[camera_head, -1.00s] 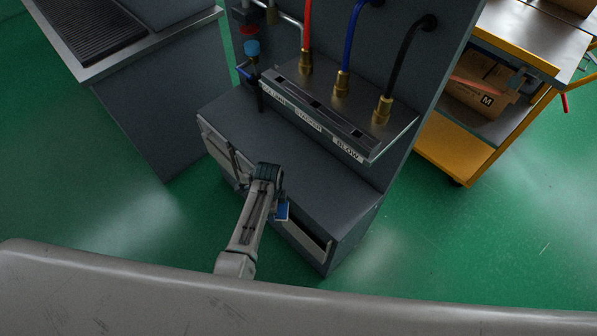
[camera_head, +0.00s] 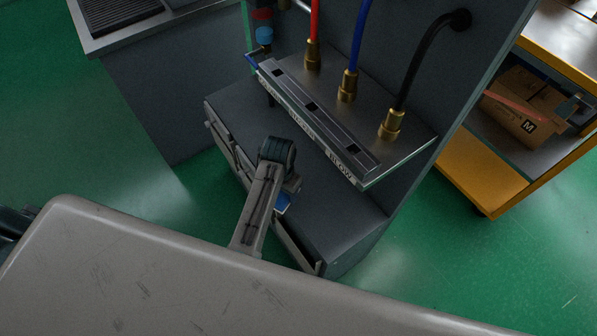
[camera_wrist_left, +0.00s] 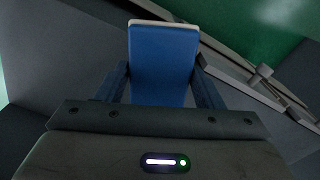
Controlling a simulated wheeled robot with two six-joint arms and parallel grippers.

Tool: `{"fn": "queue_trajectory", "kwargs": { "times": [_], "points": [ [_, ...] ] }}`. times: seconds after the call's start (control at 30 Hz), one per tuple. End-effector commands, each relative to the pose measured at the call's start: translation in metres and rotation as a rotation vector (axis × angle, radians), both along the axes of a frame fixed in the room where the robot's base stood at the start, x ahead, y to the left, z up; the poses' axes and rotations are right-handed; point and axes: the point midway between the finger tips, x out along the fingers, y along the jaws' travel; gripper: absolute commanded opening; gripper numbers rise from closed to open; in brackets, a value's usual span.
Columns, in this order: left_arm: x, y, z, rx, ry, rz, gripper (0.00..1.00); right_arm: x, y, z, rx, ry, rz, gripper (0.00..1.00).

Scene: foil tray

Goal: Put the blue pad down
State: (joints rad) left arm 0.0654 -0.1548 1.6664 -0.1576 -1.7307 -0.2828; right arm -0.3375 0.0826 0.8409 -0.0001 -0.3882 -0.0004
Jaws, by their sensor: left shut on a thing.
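The blue pad (camera_wrist_left: 163,58) is held between the two dark fingers of my left gripper (camera_wrist_left: 161,88) in the left wrist view. Its pale far edge points away from the gripper. In the head view my left gripper (camera_head: 287,190) is mostly hidden behind its own arm, at the front of the dark grey cabinet. A small corner of the blue pad (camera_head: 283,203) shows beside it, close to an opening in the cabinet front. I cannot tell whether the pad touches anything other than the fingers. My right gripper is not in view.
The dark grey cabinet (camera_head: 335,222) has a bare top ledge under a labelled metal strip (camera_head: 318,118) with red, blue and black hoses. A yellow cart (camera_head: 480,172) with a cardboard box (camera_head: 527,105) stands to the right. Green floor is clear between them.

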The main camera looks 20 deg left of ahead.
Motion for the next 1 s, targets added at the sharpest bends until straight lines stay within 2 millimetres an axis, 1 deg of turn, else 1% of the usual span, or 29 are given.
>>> {"fn": "queue_trajectory", "kwargs": {
  "times": [0.03, 0.2, 0.33, 0.57, 0.6, 0.7, 0.8, 1.0],
  "points": [
    [0.015, -0.002, 0.000, 0.001, -0.001, -0.001, 0.38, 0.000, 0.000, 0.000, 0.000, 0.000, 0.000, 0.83],
    [0.059, -0.008, -0.004, 0.001, -0.001, -0.002, 0.38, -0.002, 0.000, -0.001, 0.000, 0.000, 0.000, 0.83],
    [0.080, -0.012, -0.007, 0.000, 0.000, -0.001, 0.38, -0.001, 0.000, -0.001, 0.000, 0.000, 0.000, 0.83],
    [0.099, -0.014, -0.009, 0.000, -0.001, -0.002, 0.38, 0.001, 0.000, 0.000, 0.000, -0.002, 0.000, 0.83],
    [0.100, -0.014, -0.014, 0.000, 0.003, -0.002, 0.38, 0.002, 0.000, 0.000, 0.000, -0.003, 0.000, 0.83],
    [0.098, -0.014, -0.032, 0.000, 0.003, -0.002, 0.38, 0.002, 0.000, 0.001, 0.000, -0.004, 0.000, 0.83],
    [0.098, -0.014, -0.042, -0.001, 0.001, -0.002, 0.38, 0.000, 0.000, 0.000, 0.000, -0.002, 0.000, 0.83],
    [0.099, -0.014, -0.045, 0.000, -0.001, -0.002, 0.38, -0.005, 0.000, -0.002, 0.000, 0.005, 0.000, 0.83]
  ]
}}
